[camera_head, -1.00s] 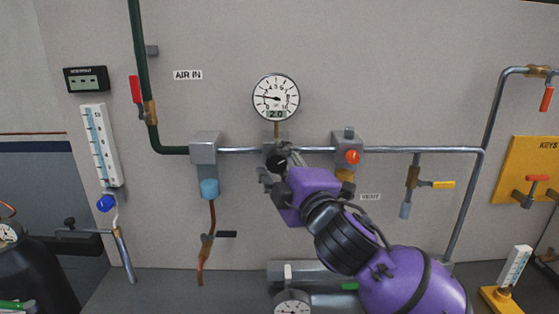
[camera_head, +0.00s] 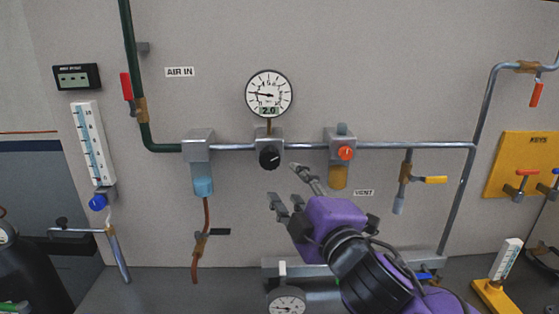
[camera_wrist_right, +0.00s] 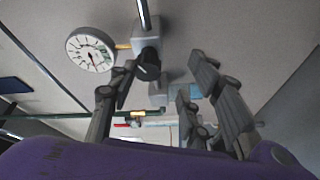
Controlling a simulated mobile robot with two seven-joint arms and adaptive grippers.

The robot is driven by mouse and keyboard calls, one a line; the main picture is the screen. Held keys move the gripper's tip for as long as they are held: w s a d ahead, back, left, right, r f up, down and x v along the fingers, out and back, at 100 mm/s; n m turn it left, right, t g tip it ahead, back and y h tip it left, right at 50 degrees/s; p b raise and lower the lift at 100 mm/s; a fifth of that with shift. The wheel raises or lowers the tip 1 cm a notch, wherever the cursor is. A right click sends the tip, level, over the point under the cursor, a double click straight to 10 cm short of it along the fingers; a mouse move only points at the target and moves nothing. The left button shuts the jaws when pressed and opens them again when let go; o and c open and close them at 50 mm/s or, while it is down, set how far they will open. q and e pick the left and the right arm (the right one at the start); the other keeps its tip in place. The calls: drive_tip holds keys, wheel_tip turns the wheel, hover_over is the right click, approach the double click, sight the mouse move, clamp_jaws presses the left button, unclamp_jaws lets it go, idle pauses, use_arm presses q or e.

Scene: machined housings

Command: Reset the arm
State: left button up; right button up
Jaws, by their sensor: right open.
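My right gripper (camera_head: 292,190) is open and empty. It is in front of the wall panel, below and to the right of the black regulator knob (camera_head: 269,157). The purple right arm comes in from the lower right. The knob sits on a grey block under the round gauge (camera_head: 269,94), which has a 2.0 display. In the right wrist view, the open fingers (camera_wrist_right: 160,95) frame empty space, with the knob (camera_wrist_right: 148,66) beyond them, apart from the fingers. My left gripper is in neither view.
A metal pipe (camera_head: 390,145) runs along the wall. A filter with a blue bowl (camera_head: 203,186) hangs left; a unit with an orange knob (camera_head: 345,153) is right of the gauge. A lower gauge (camera_head: 287,303) is below.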

drive_tip(key=s+d+f+m+g+h, duration=0.2)
drive_tip(key=s+d+f+m, duration=0.15)
drive_tip(key=f, duration=0.55)
drive_tip(key=s+d+f+m+g+h, duration=0.25)
drive_tip(key=s+d+f, duration=0.2)
drive_tip(key=f, duration=0.45)
drive_tip(key=s+d+f+m+g+h, duration=0.1)
drive_tip(key=s+d+f+m+g, duration=0.25)
drive_tip(key=f, duration=0.45)
drive_tip(key=s+d+f+m+g+h, duration=0.1)
drive_tip(key=s+d+f+m+g, duration=0.3)
drive_tip(key=s+f, duration=0.6)
drive_tip(key=s+d+f+m+g+h, duration=0.1)
drive_tip(key=s+d+f+m+g, duration=0.4)
drive_tip(key=s, duration=0.9)
drive_tip(key=w+a+f+t+y, duration=0.1)
drive_tip(key=w+a+f+t, duration=0.2)
drive_tip(key=f, duration=0.3)
drive_tip(key=w+a+f+t+y, duration=0.1)
drive_tip(key=w+a+f+t, duration=0.2)
drive_tip(key=f+t, duration=0.2)
wheel_tip(320, 180, down, 2)
drive_tip(key=shift+w+a+f+n, duration=0.15)
drive_tip(key=shift+w+a+n, duration=0.1)
drive_tip(key=shift+n, duration=0.1)
